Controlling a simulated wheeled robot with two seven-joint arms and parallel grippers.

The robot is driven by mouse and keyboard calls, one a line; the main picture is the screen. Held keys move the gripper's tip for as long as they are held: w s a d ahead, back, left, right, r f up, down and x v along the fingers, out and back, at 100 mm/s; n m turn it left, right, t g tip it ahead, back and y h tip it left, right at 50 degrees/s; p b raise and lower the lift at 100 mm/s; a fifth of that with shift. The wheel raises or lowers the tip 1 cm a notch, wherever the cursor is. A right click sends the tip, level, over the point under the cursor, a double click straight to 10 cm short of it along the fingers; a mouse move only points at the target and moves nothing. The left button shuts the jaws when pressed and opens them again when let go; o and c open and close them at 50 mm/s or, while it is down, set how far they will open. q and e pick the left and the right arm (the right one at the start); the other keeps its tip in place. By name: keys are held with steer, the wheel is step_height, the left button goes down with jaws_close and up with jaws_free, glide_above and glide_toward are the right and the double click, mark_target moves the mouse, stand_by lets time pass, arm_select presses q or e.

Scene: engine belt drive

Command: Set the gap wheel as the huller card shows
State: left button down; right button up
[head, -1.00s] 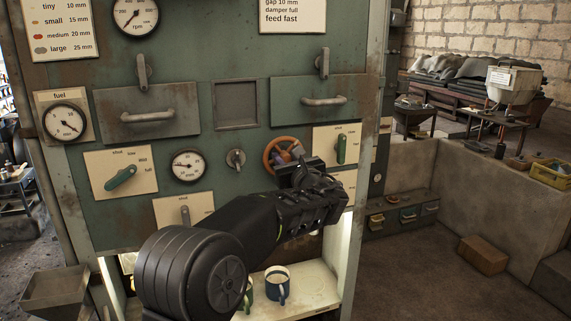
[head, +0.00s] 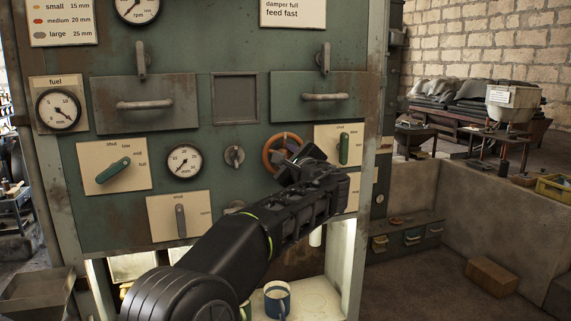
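The orange-brown gap wheel (head: 269,157) is on the green panel, right of centre, partly hidden by my gripper. My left gripper (head: 291,168) is at the wheel's lower right; its fingers overlap the wheel, and I cannot tell whether they grip the rim. A round mm dial (head: 184,161) sits left of the wheel; its needle is too small to read surely. A card (head: 292,13) at the top shows "damper full" and "feed fast"; its upper part is cut off. A size card (head: 63,20) at the upper left lists small 15, medium 20 and large 25 mm. My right gripper is not in view.
A knob (head: 234,156) sits between dial and wheel. Green levers stand on the left plate (head: 116,167) and right plate (head: 332,146), and a grey lever (head: 180,221) below. A mug (head: 277,300) stands on the lit shelf beneath.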

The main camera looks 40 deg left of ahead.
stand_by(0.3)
arm_select(q)
steer(key=c, duration=1.4)
jaws_free()
steer(key=shift+b+v, duration=0.85)
steer(key=shift+v, duration=3.05)
